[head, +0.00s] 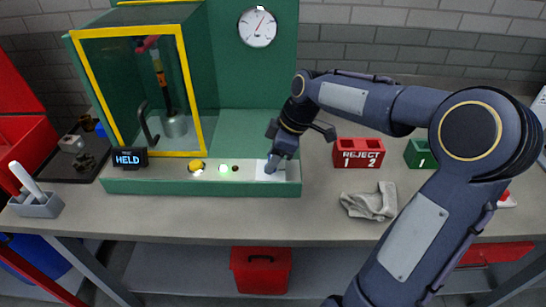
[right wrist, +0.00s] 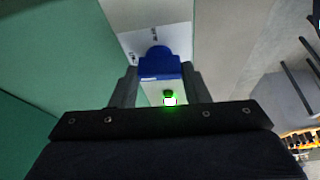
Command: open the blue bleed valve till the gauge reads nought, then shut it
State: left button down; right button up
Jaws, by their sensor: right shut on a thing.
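The blue bleed valve (right wrist: 158,62) shows in the right wrist view as a blue knob on a white marked plate (right wrist: 135,40). My right gripper (right wrist: 160,75) has one finger on each side of the knob and is shut on it. In the head view my right gripper (head: 271,166) reaches down to the white plate at the right end of the green ledge and hides most of the valve. The round white gauge (head: 257,27) is on the green back panel. Its thin red needle points up and slightly right; its figures are too small to read. My left gripper is not in view.
A "HELD" display (head: 130,157), a yellow button (head: 197,167) and a lit green lamp (head: 225,169) sit along the ledge. A yellow-framed cabinet (head: 198,100) stands behind. The red REJECT bin (head: 358,153) and a grey cloth (head: 369,203) lie right of my gripper.

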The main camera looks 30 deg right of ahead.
jog(key=m+h+b, duration=0.1)
jog(key=m, duration=0.2)
jog(key=shift+s+a+t, duration=0.1)
jog(key=shift+t, duration=0.3)
jog(key=m, duration=0.2)
jog(key=m+h+b, duration=0.1)
jog(key=m, duration=0.1)
jog(key=shift+a+m+t+h, duration=0.1)
jog(key=shift+m+t+h, duration=0.2)
jog(key=shift+m+t, duration=0.1)
jog(key=m+h+b, duration=0.1)
jog(key=m, duration=0.2)
jog(key=shift+a, duration=0.1)
jog(key=shift+m+h+b, duration=0.8)
jog(key=shift+m+h, duration=0.1)
jog(key=shift+m, duration=1.1)
jog(key=o, duration=1)
jog(key=shift+r, duration=0.1)
